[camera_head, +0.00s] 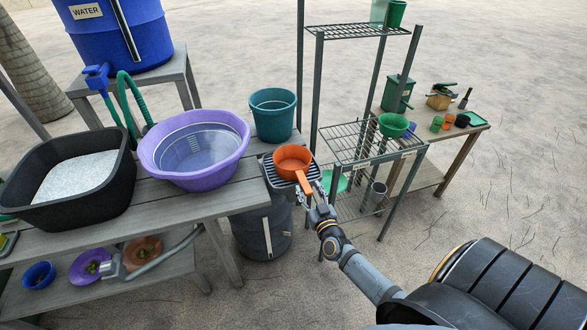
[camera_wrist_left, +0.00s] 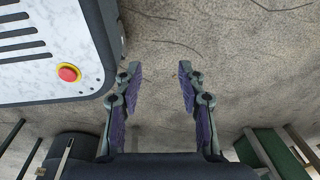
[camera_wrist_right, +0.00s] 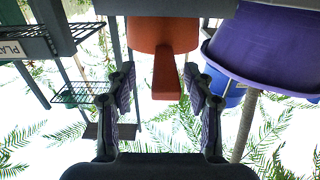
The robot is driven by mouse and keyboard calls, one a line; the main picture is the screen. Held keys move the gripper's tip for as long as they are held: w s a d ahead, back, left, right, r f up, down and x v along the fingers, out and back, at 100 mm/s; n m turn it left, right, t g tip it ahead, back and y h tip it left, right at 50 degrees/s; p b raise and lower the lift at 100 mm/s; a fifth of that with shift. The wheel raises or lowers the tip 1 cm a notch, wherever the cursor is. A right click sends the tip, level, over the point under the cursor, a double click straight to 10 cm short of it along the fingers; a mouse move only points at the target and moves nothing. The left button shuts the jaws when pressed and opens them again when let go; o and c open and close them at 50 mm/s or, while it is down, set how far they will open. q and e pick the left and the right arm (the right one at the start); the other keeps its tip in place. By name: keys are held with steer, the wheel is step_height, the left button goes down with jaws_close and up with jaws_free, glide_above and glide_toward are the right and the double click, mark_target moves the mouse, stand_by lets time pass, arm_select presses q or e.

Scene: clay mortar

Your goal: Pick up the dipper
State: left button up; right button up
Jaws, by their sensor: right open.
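The orange dipper (camera_head: 291,157), with a round bowl and a straight handle, sits on a dark slatted tray (camera_head: 269,178) at the right end of the wooden bench. Its handle points toward my right gripper (camera_head: 311,194). In the right wrist view the dipper's handle (camera_wrist_right: 167,78) shows between the two spread fingers of my right gripper (camera_wrist_right: 159,72), with a visible space on each side. That gripper is open and holds nothing.
A purple basin (camera_head: 236,128), a black tub (camera_head: 122,190) and a teal bucket (camera_head: 272,115) crowd the bench (camera_head: 190,205) left of and behind the dipper. A metal wire rack (camera_head: 352,142) stands close on the right. Sandy ground is open farther right.

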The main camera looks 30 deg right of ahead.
mark_target(301, 179)
steer(key=shift+w+d+f, duration=0.1)
steer(key=shift+w+d, duration=0.1)
steer(key=shift+w, duration=0.5)
steer(key=x, duration=0.1)
steer(key=b+x, duration=0.1)
steer(key=x, duration=0.3)
steer(key=shift+a, duration=0.3)
steer(key=shift+c, duration=0.3)
jaws_close()
